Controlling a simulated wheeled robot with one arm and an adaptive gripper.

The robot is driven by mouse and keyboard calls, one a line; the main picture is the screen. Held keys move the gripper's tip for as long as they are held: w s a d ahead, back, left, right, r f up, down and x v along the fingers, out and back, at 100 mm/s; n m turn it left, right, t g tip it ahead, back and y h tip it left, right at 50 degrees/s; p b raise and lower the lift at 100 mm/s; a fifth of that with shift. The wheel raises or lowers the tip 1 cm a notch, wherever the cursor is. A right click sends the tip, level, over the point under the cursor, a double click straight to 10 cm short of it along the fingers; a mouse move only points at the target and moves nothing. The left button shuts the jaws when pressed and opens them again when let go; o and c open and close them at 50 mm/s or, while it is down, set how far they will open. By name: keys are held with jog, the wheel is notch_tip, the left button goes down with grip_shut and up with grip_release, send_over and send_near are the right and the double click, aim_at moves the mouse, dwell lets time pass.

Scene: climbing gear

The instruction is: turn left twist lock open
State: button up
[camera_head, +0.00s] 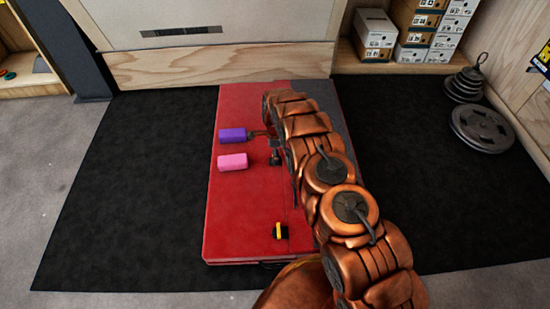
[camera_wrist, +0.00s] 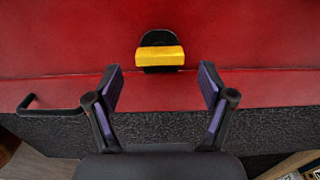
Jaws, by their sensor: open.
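In the wrist view a twist lock (camera_wrist: 160,56) with a yellow bar on a round black base sits on the red case (camera_wrist: 50,60), near a seam. Its bar lies about parallel to the seam. My gripper (camera_wrist: 160,82) is open and empty, its two purple-padded fingers wide apart, with the lock centred just ahead of the tips. In the head view my gripper (camera_head: 268,146) is over the far half of the red case (camera_head: 240,215), partly hidden by my copper arm. Another yellow and black lock (camera_head: 280,231) shows near the case's near end.
A black handle (camera_wrist: 45,110) sticks out left of the lock in the wrist view. Weight plates (camera_head: 482,128) and boxes (camera_head: 400,30) stand right. Black mat (camera_head: 130,180) surrounds the case.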

notch_tip(320, 180, down, 2)
jog(key=shift+f, duration=0.15)
jog(key=c, duration=1.2)
jog(key=shift+o, duration=0.2)
